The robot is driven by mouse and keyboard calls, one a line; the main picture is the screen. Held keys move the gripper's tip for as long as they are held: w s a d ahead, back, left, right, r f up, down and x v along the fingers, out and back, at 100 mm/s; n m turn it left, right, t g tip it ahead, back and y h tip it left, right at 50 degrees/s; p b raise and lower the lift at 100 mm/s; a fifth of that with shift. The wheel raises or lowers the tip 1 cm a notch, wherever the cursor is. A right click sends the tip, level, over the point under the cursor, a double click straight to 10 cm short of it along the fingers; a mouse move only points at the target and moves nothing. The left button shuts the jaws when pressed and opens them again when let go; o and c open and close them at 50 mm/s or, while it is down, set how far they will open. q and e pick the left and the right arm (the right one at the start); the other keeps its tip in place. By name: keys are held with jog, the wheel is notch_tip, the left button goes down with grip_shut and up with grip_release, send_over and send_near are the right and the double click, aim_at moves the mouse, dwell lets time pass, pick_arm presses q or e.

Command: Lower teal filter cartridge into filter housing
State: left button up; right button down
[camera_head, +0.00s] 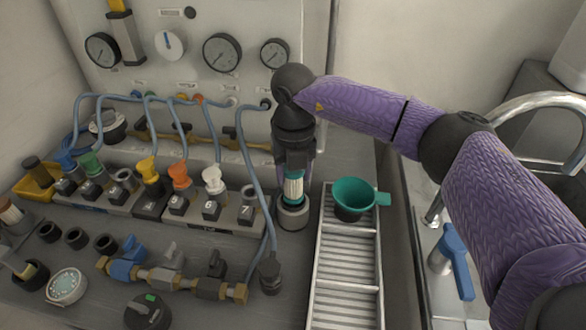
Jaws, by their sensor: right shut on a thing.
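The teal filter cartridge (293,187), with a pale pleated body and a teal band, is upright below my right gripper (293,170). My right gripper points straight down and is shut on the cartridge's top. The dark filter housing (294,215) is a round cup with a pale ring, standing on the bench directly beneath. The cartridge's lower end is at the housing's mouth. I cannot tell how deep it sits inside. My left gripper is not in view.
A teal funnel cup (354,195) stands on a slatted metal rack (347,262) just right of the housing. Coloured connectors (180,180) and blue hoses (243,150) crowd the left. A gauge panel (190,50) stands behind. A sink with a tap (520,105) is at the right.

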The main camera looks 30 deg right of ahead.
aim_at(293, 189)
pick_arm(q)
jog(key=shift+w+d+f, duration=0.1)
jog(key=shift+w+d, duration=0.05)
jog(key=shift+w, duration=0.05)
pick_arm(e)
jog(key=shift+f, duration=0.1)
jog(key=shift+f+b, duration=0.35)
jog(key=shift+f, duration=0.2)
jog(key=shift+f+b, duration=0.3)
jog(key=shift+f, duration=0.9)
jog(key=shift+f+b, duration=0.6)
jog(key=shift+f, duration=0.1)
jog(key=shift+r, duration=0.2)
jog(key=shift+r+p, duration=0.65)
jog(key=shift+p, duration=0.15)
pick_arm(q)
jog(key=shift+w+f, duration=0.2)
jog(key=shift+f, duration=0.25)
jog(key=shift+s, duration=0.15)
pick_arm(e)
jog(key=shift+f, duration=0.1)
